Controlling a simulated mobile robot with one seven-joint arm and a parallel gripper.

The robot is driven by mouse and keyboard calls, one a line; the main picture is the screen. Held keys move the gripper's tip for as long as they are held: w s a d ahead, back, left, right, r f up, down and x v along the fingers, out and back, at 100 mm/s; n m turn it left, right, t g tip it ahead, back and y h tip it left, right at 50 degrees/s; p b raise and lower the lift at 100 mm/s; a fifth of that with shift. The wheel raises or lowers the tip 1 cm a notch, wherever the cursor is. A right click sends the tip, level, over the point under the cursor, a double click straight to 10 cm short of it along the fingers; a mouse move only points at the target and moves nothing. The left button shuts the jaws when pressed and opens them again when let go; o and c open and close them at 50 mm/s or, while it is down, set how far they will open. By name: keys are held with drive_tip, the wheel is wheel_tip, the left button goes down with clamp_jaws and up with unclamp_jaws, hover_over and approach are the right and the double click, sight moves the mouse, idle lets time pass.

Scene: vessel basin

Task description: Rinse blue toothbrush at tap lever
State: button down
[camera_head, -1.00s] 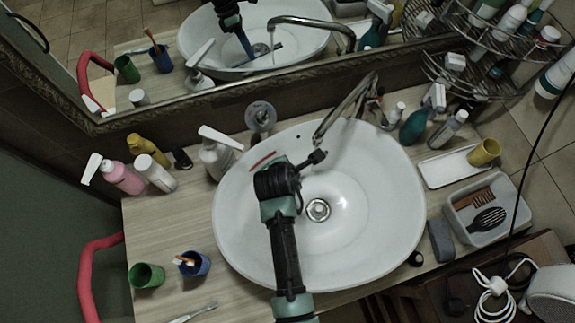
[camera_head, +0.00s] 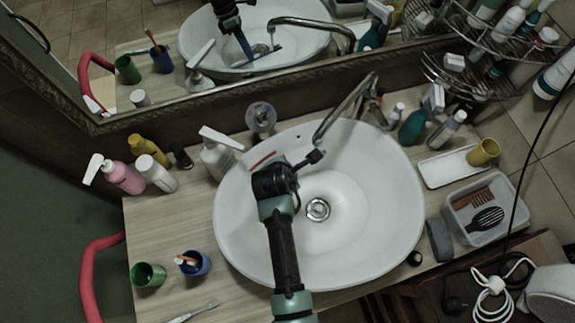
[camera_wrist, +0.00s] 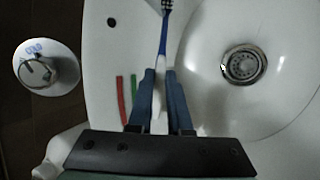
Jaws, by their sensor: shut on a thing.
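My gripper (camera_wrist: 161,74) is shut on a blue toothbrush (camera_wrist: 164,35) with a white lower handle. In the wrist view the brush points away from the fingers, bristles at the top edge, over the white basin (camera_wrist: 205,90). In the head view my arm reaches over the left part of the basin (camera_head: 385,210); its wrist hides the fingers and the brush. The metal tap (camera_head: 345,108) stands at the back rim, its spout ending near the basin's rear edge, beyond my wrist. No water stream is visible.
The drain (camera_head: 318,209) is right of my arm. A pump bottle (camera_head: 216,157) and a round-topped item (camera_head: 261,117) stand close behind the basin's left rim. Green (camera_head: 147,275) and blue (camera_head: 195,263) cups are at left front. A spray bottle (camera_head: 414,124) stands right of the tap.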

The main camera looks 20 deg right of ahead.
drive_tip(key=shift+s+d, duration=0.15)
drive_tip(key=shift+d, duration=0.05)
drive_tip(key=shift+s+a+p, duration=0.7)
drive_tip(key=shift+s, duration=0.45)
drive_tip(key=shift+s+a+p, duration=0.75)
drive_tip(key=shift+s, duration=0.35)
drive_tip(key=shift+s+a+p, duration=0.7)
drive_tip(key=shift+s, duration=0.45)
drive_tip(key=s+a+r+p, duration=0.2)
drive_tip(key=s+r+p, duration=0.2)
drive_tip(key=p, duration=0.1)
drive_tip(key=shift+s+a, duration=0.15)
drive_tip(key=shift+a, duration=0.15)
